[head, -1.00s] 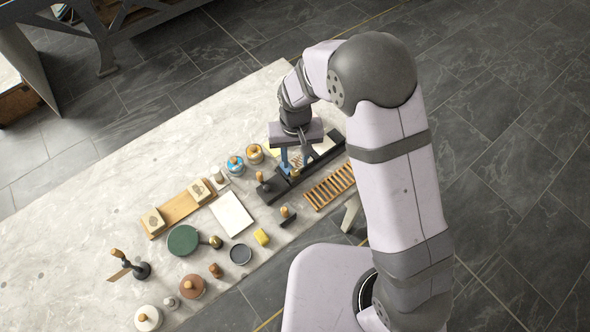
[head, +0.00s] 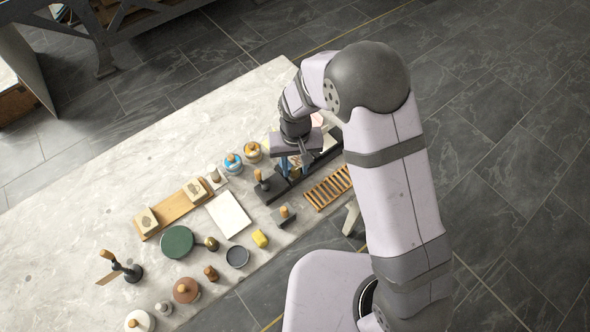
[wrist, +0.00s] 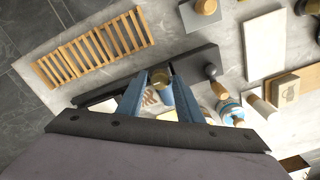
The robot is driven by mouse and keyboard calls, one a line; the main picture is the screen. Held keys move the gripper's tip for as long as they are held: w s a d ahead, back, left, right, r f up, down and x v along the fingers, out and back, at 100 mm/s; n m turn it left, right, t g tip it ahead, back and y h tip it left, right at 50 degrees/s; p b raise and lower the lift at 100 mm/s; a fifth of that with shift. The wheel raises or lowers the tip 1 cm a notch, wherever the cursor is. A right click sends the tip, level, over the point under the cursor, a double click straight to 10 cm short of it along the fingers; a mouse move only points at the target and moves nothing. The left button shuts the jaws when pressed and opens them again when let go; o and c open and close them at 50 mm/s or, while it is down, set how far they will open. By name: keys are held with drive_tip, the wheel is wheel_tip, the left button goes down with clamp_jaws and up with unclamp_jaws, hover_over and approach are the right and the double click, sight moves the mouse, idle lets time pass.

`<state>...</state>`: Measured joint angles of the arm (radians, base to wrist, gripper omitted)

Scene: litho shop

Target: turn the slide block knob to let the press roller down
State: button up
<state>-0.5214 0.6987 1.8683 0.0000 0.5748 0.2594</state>
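A small brass-coloured knob (wrist: 160,78), which looks like the slide block knob, shows between my fingertips in the wrist view. It sits by a long dark press bed (wrist: 200,66), which also shows in the head view (head: 262,194). My gripper (wrist: 158,72) has its two blue fingers apart, one on each side of the knob. Whether they touch it I cannot tell. In the head view my gripper (head: 294,168) is over the dark bed, and my wrist hides much of that area. The press roller cannot be made out clearly.
A wooden slatted rack (head: 328,187) lies just right of the bed. A dark post with a wooden handle (head: 260,178) stands at the bed's near end. The table's far left is clear.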

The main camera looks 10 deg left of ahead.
idle(0.7)
drive_tip(key=c, duration=0.6)
